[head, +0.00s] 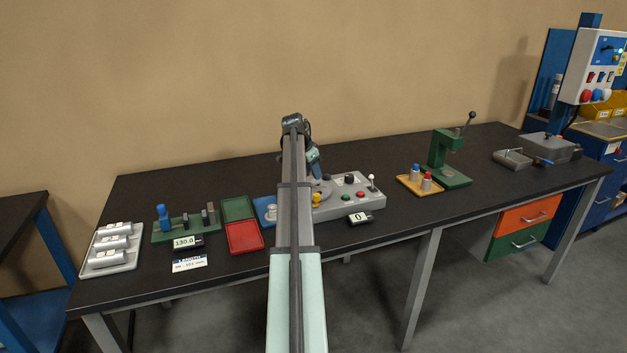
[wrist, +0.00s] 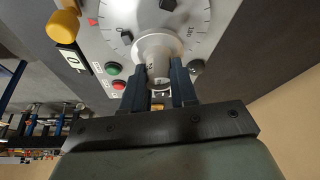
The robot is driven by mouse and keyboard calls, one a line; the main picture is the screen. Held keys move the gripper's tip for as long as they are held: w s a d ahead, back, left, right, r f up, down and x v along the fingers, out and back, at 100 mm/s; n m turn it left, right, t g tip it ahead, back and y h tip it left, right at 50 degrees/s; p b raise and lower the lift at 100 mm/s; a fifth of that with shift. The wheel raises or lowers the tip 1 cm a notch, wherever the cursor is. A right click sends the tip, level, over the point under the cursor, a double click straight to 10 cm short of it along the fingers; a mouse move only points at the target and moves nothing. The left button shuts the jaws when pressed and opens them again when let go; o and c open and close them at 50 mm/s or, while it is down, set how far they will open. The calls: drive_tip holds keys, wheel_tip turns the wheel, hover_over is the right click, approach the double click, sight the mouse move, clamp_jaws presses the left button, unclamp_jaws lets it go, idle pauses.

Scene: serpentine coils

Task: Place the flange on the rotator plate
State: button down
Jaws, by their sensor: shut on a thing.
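My gripper (wrist: 158,98) is shut on the flange (wrist: 159,50), a pale grey round part with a stem between the dark fingers. In the wrist view the flange is in front of the rotator plate (wrist: 193,14), a light grey disc with angle marks and dark clamp knobs. I cannot tell whether the flange touches the plate. In the head view the plate (head: 321,190) is on the grey control box, partly covered by my arm. My gripper (head: 316,173) is just above it there, and the flange cannot be made out.
The control box (head: 341,206) has a yellow knob (head: 316,201), buttons and a lever (head: 372,182). A blue tray (head: 263,204) with a grey part is left of my arm. A green press (head: 447,158) stands right. Green and red trays (head: 244,238) lie left.

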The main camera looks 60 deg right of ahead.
drive_tip(key=shift+f, duration=1.6)
drive_tip(key=shift+f, duration=0.15)
drive_tip(key=c, duration=0.9)
unclamp_jaws()
drive_tip(key=v, duration=1.2)
